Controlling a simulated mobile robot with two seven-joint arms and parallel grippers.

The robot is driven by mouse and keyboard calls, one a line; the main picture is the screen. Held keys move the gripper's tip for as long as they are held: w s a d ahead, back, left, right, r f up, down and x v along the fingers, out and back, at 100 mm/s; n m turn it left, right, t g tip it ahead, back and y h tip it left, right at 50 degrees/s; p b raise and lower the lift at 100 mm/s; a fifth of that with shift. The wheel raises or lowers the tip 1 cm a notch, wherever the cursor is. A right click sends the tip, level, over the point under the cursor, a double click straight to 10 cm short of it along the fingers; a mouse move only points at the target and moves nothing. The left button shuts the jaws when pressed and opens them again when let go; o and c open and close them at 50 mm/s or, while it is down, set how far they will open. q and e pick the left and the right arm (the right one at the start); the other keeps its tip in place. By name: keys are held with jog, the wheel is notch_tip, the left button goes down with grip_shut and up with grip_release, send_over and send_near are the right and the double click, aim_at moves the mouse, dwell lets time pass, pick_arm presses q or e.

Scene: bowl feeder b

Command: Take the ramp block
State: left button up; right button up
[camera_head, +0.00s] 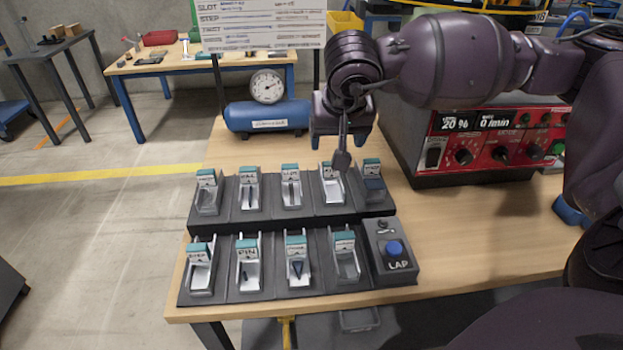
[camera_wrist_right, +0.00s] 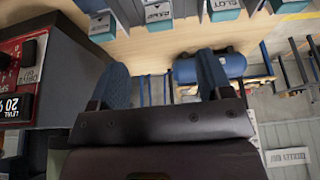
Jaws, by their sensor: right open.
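Two rows of labelled bins (camera_head: 190,220) stand on the wooden table, several with small parts inside. I cannot tell which bin holds the ramp block, since most labels are too small to read. My right gripper (camera_head: 340,140) is above and behind the back row, near its right end, apart from the bins. In the right wrist view its two blue fingers (camera_wrist_right: 164,85) are wide apart with nothing between them. My left gripper is not in view.
A machine with a red front panel (camera_head: 500,148) stands close on the right. A blue tank with a gauge (camera_head: 268,116) stands at the back. A box with a blue LAP button (camera_head: 394,249) ends the front row. Bare table (camera_head: 470,230) lies to its right.

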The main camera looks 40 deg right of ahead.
aim_at(331, 176)
jog(key=b+x, duration=0.2)
jog(key=x, duration=0.9)
jog(key=shift+f+b, duration=0.3)
jog(key=shift+r, duration=0.15)
jog(key=c, duration=1.2)
